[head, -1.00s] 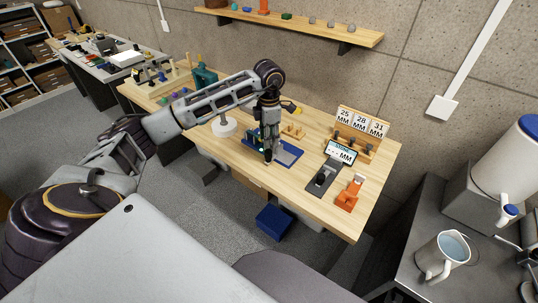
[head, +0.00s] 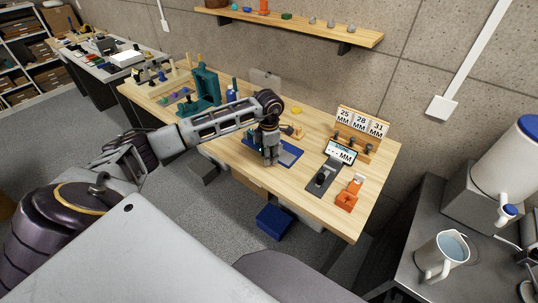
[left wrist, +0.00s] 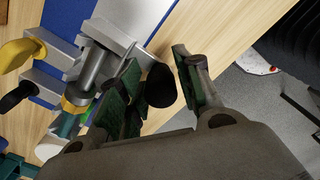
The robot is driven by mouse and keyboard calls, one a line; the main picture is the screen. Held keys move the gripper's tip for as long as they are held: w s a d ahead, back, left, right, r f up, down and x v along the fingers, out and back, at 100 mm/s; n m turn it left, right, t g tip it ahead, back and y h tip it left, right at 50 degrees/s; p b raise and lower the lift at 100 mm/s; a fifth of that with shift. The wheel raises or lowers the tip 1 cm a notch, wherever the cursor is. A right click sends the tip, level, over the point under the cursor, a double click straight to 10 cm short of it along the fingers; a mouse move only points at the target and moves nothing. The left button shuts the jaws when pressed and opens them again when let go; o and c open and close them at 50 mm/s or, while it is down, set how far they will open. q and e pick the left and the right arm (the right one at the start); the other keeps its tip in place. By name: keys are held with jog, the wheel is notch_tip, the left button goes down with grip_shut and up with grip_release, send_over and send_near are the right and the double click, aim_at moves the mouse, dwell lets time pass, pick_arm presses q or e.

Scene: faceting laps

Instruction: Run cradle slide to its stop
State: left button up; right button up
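A blue-based jig (head: 288,156) with a grey metal plate lies on the wooden bench, partly hidden by my left gripper (head: 270,159). In the left wrist view the jig shows as a blue plate (left wrist: 62,22) with grey metal blocks, a metal rod (left wrist: 90,72) with a yellow ring, and a yellow knob (left wrist: 18,52). A black knob (left wrist: 160,86) stands between the green-padded fingers of my left gripper (left wrist: 158,84). The fingers are apart, and a gap shows on the right side of the knob. Contact on the left side is unclear. My right gripper is out of view.
Right of the jig are a dark gauge with a display (head: 341,152), an orange fixture (head: 349,193) and a rack of cards marked 25, 28 and 31 MM (head: 360,122). A green stand (head: 206,88) is to the left. A blue bin (head: 274,222) is below.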

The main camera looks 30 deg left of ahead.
pick_arm(q)
jog(key=c, duration=0.5)
jog(key=shift+c, duration=1.2)
jog(key=shift+d, duration=0.4)
jog(key=d, duration=0.4)
jog(key=shift+s+d, duration=0.1)
jog(key=shift+s, duration=0.1)
jog(key=o, duration=0.7)
jog(key=shift+o, duration=0.2)
jog(key=shift+r, duration=1)
notch_tip(320, 180, up, 10)
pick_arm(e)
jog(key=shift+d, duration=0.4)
